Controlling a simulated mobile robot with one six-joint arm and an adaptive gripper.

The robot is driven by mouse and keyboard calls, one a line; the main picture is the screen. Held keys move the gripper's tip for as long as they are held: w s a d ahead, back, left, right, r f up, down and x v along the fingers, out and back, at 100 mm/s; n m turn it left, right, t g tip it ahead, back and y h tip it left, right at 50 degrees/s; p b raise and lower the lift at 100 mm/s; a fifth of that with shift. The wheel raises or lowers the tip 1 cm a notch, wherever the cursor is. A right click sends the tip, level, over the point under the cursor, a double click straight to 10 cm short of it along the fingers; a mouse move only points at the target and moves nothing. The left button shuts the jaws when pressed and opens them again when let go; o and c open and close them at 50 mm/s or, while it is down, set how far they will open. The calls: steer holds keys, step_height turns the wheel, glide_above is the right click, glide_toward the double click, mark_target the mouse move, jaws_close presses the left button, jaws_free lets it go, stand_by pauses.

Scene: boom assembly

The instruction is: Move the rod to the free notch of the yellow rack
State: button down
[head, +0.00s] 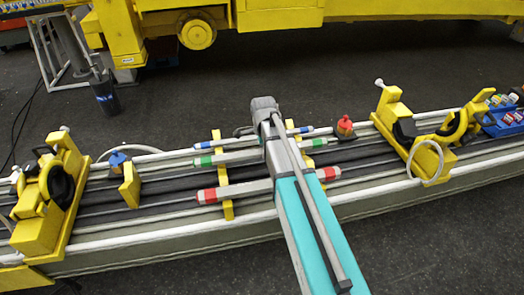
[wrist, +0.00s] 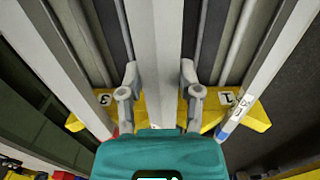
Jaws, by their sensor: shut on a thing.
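In the wrist view my gripper (wrist: 158,72) is shut on a plain grey rod (wrist: 158,35), one finger on each side. The rod crosses over the yellow rack (wrist: 254,118), between the printed numbers 3 and 1. In the head view a green-banded rod (head: 240,157) passes under my arm and appears to be the held one. The yellow rack (head: 227,210) also shows left of my arm. My arm hides the fingers there. I cannot tell whether the rod is raised or seated in a notch.
A blue-banded rod (head: 178,151) lies behind and a red-banded rod (head: 245,188) in front. Yellow clamp fixtures stand left (head: 45,225) and right (head: 400,120) on the long bench. A red knob piece (head: 345,125) and a blue one (head: 118,160) stand near the rods.

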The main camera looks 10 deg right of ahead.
steer(key=shift+f+b, duration=1.35)
steer(key=shift+f, duration=0.1)
steer(key=shift+c, duration=1)
jaws_free()
steer(key=shift+r, duration=0.15)
